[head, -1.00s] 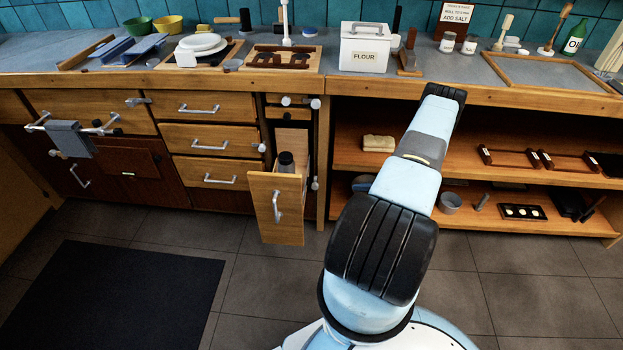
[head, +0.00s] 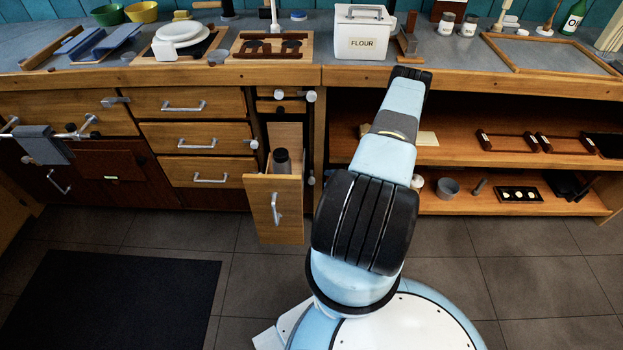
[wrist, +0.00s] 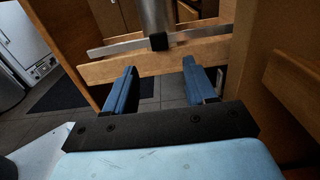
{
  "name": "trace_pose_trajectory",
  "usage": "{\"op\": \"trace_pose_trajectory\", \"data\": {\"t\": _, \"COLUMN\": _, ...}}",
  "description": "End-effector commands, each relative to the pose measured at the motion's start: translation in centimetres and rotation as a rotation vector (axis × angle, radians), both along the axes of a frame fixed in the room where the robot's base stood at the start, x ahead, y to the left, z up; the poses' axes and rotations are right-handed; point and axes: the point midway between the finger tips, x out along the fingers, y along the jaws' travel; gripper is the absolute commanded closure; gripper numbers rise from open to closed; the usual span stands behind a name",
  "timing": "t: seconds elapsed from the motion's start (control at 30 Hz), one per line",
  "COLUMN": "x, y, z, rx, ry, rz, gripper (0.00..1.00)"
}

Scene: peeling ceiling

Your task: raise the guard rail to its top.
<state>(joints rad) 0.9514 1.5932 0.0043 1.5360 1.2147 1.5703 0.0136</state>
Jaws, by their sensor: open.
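In the wrist view, a pale wooden rail (wrist: 110,67) crosses the picture just beyond my fingertips. A flat metal strip (wrist: 108,49) runs along its upper side. A metal post (wrist: 154,14) with a dark block at its lower end stands in front of it. This looks like the guard rail, but I cannot be sure. My gripper (wrist: 160,68) is open, with its two blue fingers apart and pointing at the rail. Nothing is seen held between them. Whether the fingertips touch the rail I cannot tell. In the head view my arm hides my gripper.
A pull-out drawer (head: 262,212) stands open, holding a dark-capped bottle (head: 282,161). Open shelves (head: 455,151) lie to the right under the counter. A wooden panel (wrist: 298,60) stands close on the right in the wrist view. A dark mat (head: 125,300) lies on clear floor.

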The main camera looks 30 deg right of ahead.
Motion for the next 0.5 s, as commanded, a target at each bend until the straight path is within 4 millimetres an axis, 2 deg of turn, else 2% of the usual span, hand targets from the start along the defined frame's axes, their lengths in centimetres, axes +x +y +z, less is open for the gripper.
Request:
{"op": "trace_pose_trajectory", "data": {"t": 0.2, "x": 2.2, "y": 3.2, "z": 0.0, "rx": 0.001, "ry": -0.001, "rz": 0.002, "gripper": 0.45}}
{"op": "trace_pose_trajectory", "data": {"t": 0.5, "x": 4.0, "y": 5.9, "z": 0.0, "rx": -0.001, "ry": 0.001, "rz": 0.0, "gripper": 0.45}}
